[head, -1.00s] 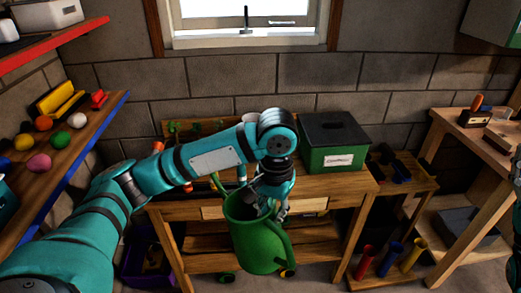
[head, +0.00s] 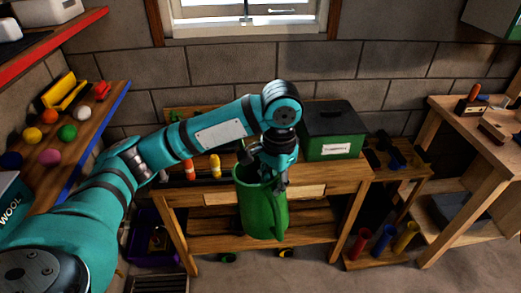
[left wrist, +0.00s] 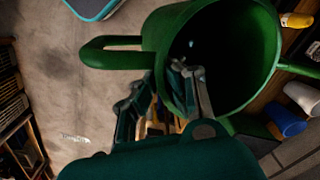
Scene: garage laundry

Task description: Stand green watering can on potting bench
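The green watering can (head: 262,215) hangs in front of the potting bench (head: 322,176), roughly upright, and hides part of the bench's front. My left gripper (head: 276,184) is at the can's upper rim and holds it. In the left wrist view, the can (left wrist: 245,55) shows its open mouth, with a loop handle at left. There my left gripper (left wrist: 165,95) has one finger inside the mouth and the other outside, with the can's wall between them. My right gripper is not in view.
A green box with a black lid (head: 333,147) stands at the bench's back right. A yellow bottle (head: 215,166) and other small items stand at its left. A shelf with coloured balls (head: 67,132) is at left. A wooden workbench (head: 485,150) is at right.

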